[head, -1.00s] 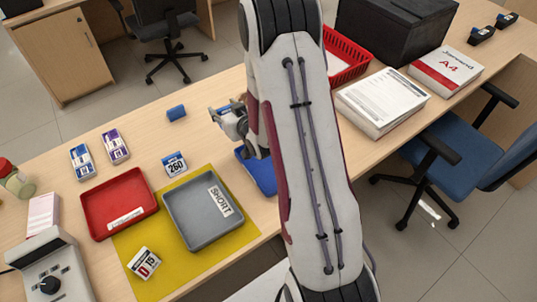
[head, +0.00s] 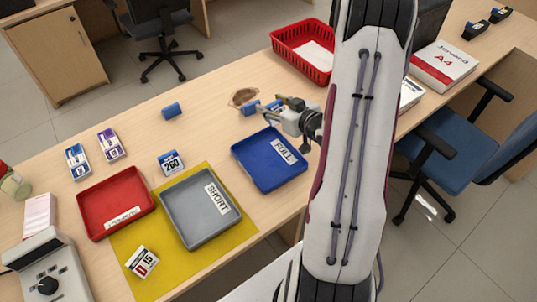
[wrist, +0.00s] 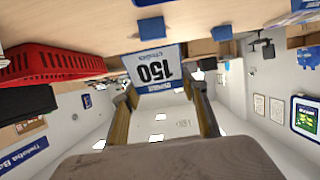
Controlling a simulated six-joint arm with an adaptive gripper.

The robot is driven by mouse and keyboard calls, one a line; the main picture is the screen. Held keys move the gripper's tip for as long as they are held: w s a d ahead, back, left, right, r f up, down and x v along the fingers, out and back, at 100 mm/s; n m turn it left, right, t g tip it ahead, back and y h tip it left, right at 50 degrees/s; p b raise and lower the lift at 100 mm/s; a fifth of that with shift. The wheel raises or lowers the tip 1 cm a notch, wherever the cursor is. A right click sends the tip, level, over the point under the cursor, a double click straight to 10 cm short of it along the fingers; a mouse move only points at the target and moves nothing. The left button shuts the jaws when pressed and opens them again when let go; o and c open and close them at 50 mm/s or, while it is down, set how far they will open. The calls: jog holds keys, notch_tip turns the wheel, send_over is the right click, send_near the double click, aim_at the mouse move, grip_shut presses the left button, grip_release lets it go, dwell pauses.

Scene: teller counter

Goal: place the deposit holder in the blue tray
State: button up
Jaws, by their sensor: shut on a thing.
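The blue tray (head: 240,158), labelled FULL, lies on the counter right of the grey tray and looks empty. My gripper (head: 277,109) appears beyond its far right edge in the head view. In the wrist view the gripper (wrist: 163,100) is shut on a white and blue holder (wrist: 154,70) marked 150, which shows upside down between the fingers. The held holder is mostly hidden by the fingers in the head view. A similar holder (head: 171,162) marked 260 stands by the grey tray.
The grey SHORT tray (head: 195,212) stands on a yellow mat (head: 120,243), beside a red tray (head: 112,205). Blue blocks (head: 172,110) and a brown object (head: 243,97) lie at the back. A red basket (head: 290,45) stands beyond my gripper. My arm hides part of the right counter.

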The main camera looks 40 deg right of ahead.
jog(key=s, duration=0.1)
jog(key=s+a+n+y, duration=0.1)
jog(key=s+y, duration=0.1)
jog(key=shift+s+a+n, duration=0.15)
jog(key=shift+a+n, duration=0.15)
jog(key=shift+n, duration=0.1)
jog(key=s+a+n+g+y, duration=0.1)
jog(key=s+a+n+y, duration=0.1)
jog(key=a, duration=0.4)
jog(key=shift+n+y, duration=0.4)
jog(key=shift+y, duration=0.4)
jog(key=shift+s+f, duration=0.1)
send_over(263, 158)
jog(key=shift+d+f, duration=0.1)
jog(key=shift+f, duration=2.75)
jog(key=shift+f, duration=2.05)
jog(key=shift+f, duration=0.15)
jog(key=o, duration=1.1)
